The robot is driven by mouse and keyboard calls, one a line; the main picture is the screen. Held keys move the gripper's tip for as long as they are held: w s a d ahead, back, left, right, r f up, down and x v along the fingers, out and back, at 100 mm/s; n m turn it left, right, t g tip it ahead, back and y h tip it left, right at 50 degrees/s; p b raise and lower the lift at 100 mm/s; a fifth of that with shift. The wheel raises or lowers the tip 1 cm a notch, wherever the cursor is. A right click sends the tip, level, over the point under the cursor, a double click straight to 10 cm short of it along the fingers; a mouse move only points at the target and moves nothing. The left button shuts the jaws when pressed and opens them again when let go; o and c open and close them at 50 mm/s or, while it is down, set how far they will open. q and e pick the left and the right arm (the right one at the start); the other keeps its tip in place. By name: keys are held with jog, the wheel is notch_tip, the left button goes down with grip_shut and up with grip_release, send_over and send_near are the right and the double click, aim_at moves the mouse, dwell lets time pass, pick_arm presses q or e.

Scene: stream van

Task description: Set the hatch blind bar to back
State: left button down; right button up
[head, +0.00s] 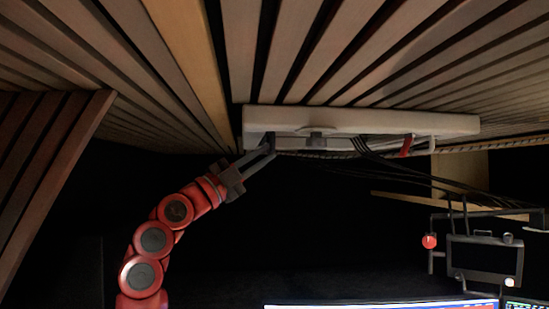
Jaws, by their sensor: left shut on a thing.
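A long white roof hatch unit (360,122) is fixed under the slatted ceiling, seen edge-on from below. My left gripper (266,148) reaches up from the lower left to the left end of its underside. Its dark fingers are closed on a small part there, which I take to be the hatch blind bar; the fingers hide most of it, so its exact position is unclear. A small grey block (316,138) sits on the unit's underside, right of the fingers. My right gripper is not in view.
A red piece (406,146) and dark cables (420,178) hang at the unit's right end. A dark boxed device (484,258) with a red knob (429,241) is at the lower right, above lit screens (380,304). A slatted wooden panel (45,170) stands at left.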

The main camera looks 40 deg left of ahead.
pick_arm(q)
jog(key=shift+s+a, duration=0.1)
jog(key=shift+a, duration=0.1)
jog(key=shift+d, duration=0.1)
jog(key=c, duration=1.3)
grip_release()
jog(key=shift+c, duration=0.2)
jog(key=o, duration=0.5)
jog(key=shift+s+a, duration=0.15)
jog(key=shift+a, duration=0.05)
jog(key=shift+c, duration=0.2)
jog(key=shift+d+f, duration=0.1)
jog(key=b+v, duration=0.8)
jog(key=v, duration=0.9)
